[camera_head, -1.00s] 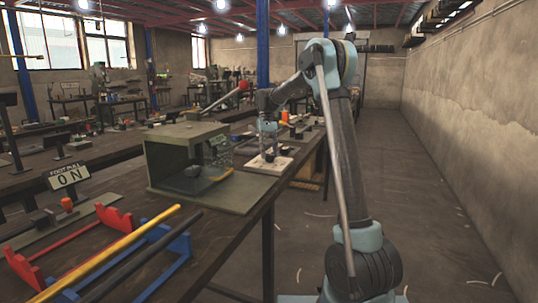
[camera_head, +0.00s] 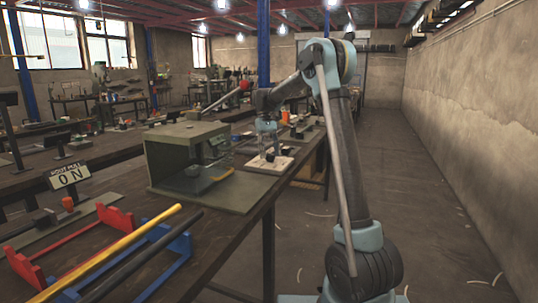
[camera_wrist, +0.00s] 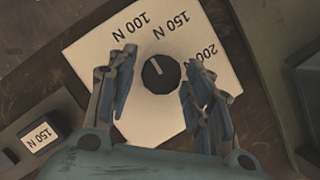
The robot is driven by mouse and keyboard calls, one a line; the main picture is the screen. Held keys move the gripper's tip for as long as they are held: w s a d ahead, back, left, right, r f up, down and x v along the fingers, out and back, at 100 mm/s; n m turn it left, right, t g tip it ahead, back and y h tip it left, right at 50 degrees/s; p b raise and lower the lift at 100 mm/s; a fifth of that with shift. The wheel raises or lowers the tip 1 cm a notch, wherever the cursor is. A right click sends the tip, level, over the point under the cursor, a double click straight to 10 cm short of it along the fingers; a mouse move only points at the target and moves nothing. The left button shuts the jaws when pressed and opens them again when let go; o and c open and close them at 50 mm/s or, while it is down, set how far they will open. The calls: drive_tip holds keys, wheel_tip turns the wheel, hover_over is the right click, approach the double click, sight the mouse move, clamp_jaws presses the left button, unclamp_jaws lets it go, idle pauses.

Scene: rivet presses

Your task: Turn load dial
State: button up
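The load dial (camera_wrist: 160,74) is a round black knob on a white plate (camera_wrist: 158,128) marked 100 N, 150 N and 200. Its pale pointer line aims up and slightly left in the wrist view, roughly between the 100 N and 150 N marks. My gripper (camera_wrist: 160,72) is open, with its two blue-grey fingers on either side of the dial and visible gaps to it. Whether the fingertips are at knob height I cannot tell. In the head view my gripper (camera_head: 268,140) is above the white plate (camera_head: 280,164) on the bench, partly hiding the dial.
A small block with a 150 N label (camera_wrist: 40,137) lies left of the plate. A green open-fronted housing (camera_head: 185,145) stands near the plate in the head view. Red and blue racks with bars (camera_head: 120,250) occupy the near bench.

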idle(0.3)
drive_tip(key=v, duration=1.2)
drive_tip(key=s+d+f+m+t+y, duration=0.1)
drive_tip(key=s+d+t, duration=0.1)
drive_tip(key=s+d, duration=0.9)
drive_tip(key=s+d+f+m+t+y, duration=0.1)
drive_tip(key=s+d+f+m, duration=0.1)
drive_tip(key=s+d, duration=0.85)
drive_tip(key=s+d+f+m+t, duration=0.1)
drive_tip(key=s+d+f, duration=0.1)
drive_tip(key=s+f, duration=0.9)
drive_tip(key=s+d+f+m+t, duration=0.1)
drive_tip(key=s+d+f+t, duration=0.1)
drive_tip(key=s+f, duration=0.9)
drive_tip(key=shift+s+d+f, duration=0.2)
drive_tip(key=shift+s+d, duration=0.35)
drive_tip(key=shift+s, duration=0.65)
